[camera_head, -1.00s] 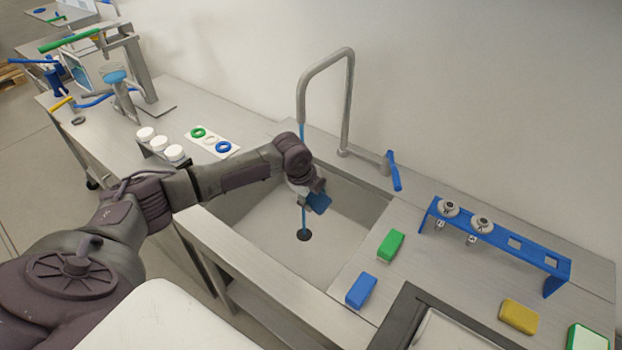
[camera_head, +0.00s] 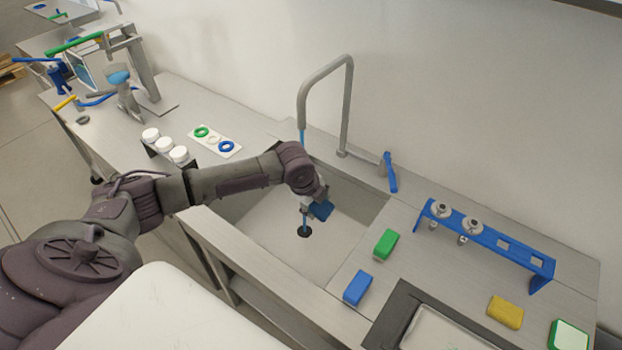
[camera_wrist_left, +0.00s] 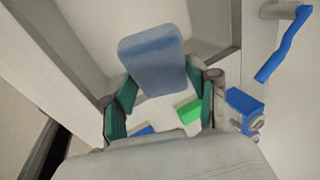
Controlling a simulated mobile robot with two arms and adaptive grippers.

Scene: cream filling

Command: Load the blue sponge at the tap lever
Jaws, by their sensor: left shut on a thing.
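My left gripper (camera_head: 308,206) is shut on a blue sponge (camera_head: 320,210) over the sink basin. In the left wrist view the sponge (camera_wrist_left: 155,62) sits between the two green-padded fingers (camera_wrist_left: 163,92). The blue tap lever (camera_head: 390,173) stands on the sink's back edge, to the right of the held sponge and apart from it. It also shows at the upper right of the left wrist view (camera_wrist_left: 284,48). My right gripper is not in view.
Another blue sponge (camera_head: 358,288) and a green sponge (camera_head: 386,244) lie on the counter right of the sink. A blue rack (camera_head: 488,243) stands behind a yellow sponge (camera_head: 505,312). White jars (camera_head: 164,145) stand left of the sink.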

